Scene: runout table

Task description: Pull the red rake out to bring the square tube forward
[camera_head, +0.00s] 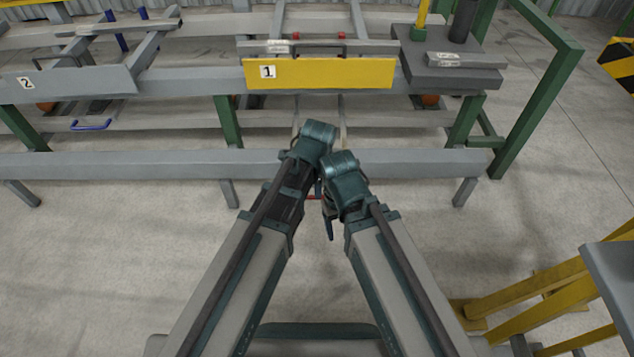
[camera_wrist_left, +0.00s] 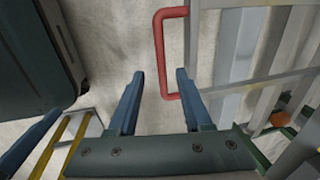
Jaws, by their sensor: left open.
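The rake's red U-shaped handle (camera_wrist_left: 160,50) stands just beyond my left gripper (camera_wrist_left: 159,76) in the left wrist view. My left gripper is open, and the handle's near end lies between its fingertips; I see no grip on it. In the head view only a small red piece (camera_head: 313,197) shows between my wrists, and my left fingers are hidden. A finger of my right gripper (camera_head: 330,222) points down beside it; its opening is unclear. A grey tube with a white label (camera_head: 310,47), likely the square tube, lies behind the yellow plate marked 1 (camera_head: 335,74). Two red bits show behind it.
A long grey beam (camera_head: 120,164) crosses in front of the green-legged table. A plate marked 2 (camera_head: 70,84) and a blue handle (camera_head: 90,126) are at left. Labelled grey pieces (camera_head: 465,59) lie on a dark block at right. A yellow-framed stand (camera_head: 540,285) is at lower right.

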